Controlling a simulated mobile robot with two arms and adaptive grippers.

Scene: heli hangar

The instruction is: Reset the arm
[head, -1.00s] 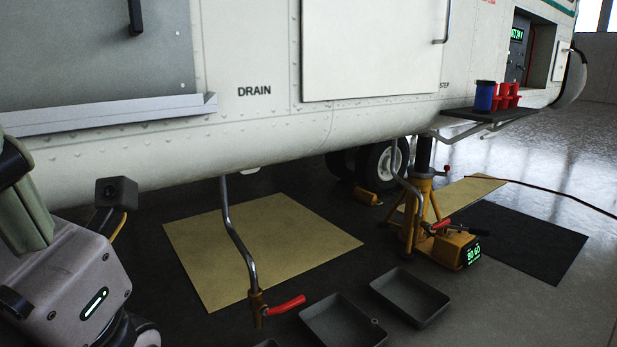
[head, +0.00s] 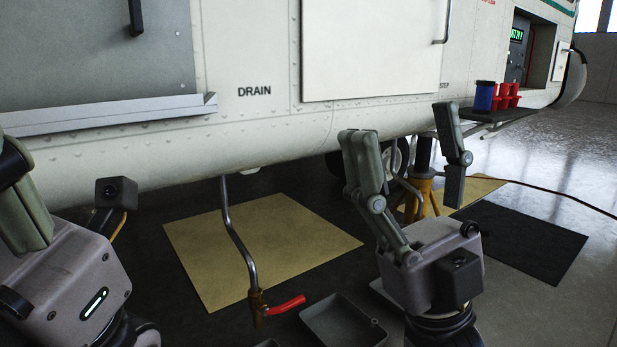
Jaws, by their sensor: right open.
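My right gripper (head: 406,125) is raised at the right of centre, its two grey-green fingers spread wide apart with nothing between them. It stands in front of the helicopter's lower side and hides much of the yellow jack (head: 424,190) behind it. My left gripper (head: 18,185) is at the left edge, where part of it is cut off. One finger shows there, so I cannot tell how far its jaws are apart.
A drain pipe with a red-handled valve (head: 284,305) hangs from the white helicopter fuselage (head: 250,120) between my grippers. A grey tray (head: 345,322) lies below. A tan mat (head: 215,250) and a black mat (head: 530,240) cover the floor. A shelf (head: 488,114) holds blue and red items.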

